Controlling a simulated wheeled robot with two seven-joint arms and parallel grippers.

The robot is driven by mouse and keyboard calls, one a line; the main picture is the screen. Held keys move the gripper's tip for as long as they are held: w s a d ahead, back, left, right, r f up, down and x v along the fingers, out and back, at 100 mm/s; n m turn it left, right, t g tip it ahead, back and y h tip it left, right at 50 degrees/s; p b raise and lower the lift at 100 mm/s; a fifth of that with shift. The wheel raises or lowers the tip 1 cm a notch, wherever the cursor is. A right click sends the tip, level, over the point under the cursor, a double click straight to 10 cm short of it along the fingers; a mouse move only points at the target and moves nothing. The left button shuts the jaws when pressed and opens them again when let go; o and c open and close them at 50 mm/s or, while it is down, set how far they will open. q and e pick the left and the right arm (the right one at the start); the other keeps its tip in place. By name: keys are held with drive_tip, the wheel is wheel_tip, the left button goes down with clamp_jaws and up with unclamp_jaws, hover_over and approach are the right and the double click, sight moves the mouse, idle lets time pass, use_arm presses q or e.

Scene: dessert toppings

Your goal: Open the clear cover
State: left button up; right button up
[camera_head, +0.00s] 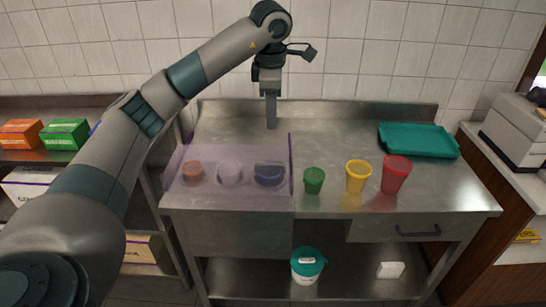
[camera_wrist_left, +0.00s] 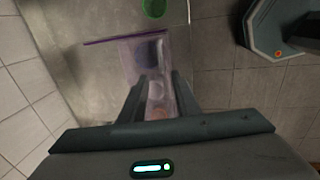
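The clear cover (camera_head: 222,153) is a see-through, purple-tinted piece at the left of the steel counter, lying over three small bowls. Its purple edge also shows in the left wrist view (camera_wrist_left: 112,40). Under it are an orange bowl (camera_head: 192,170), a pale bowl (camera_head: 229,172) and a dark blue bowl (camera_head: 269,174). My left gripper (camera_head: 271,116) points down above the counter, behind the cover's right end, and appears apart from it. In the left wrist view its fingers (camera_wrist_left: 160,82) are spread with nothing held between them. My right gripper is not in view.
Right of the cover stand a green cup (camera_head: 314,180), a yellow cup (camera_head: 358,177) and a red cup (camera_head: 395,175). A teal tray (camera_head: 418,140) lies at the back right. The counter (camera_head: 330,135) is bare behind the cups, and a tiled wall closes the back.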

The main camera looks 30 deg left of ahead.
sight(272, 164)
use_arm(q)
drive_tip(key=shift+f, duration=0.1)
drive_tip(key=w+f+p, duration=0.1)
drive_tip(key=f+p, duration=0.1)
drive_tip(key=f, duration=0.3)
drive_tip(key=w+a+f+p, duration=0.1)
drive_tip(key=f+p, duration=0.1)
drive_tip(key=f, duration=0.4)
drive_tip(key=f+p, duration=0.2)
drive_tip(key=f, duration=0.4)
drive_tip(key=shift+w+a, duration=0.4)
clamp_jaws()
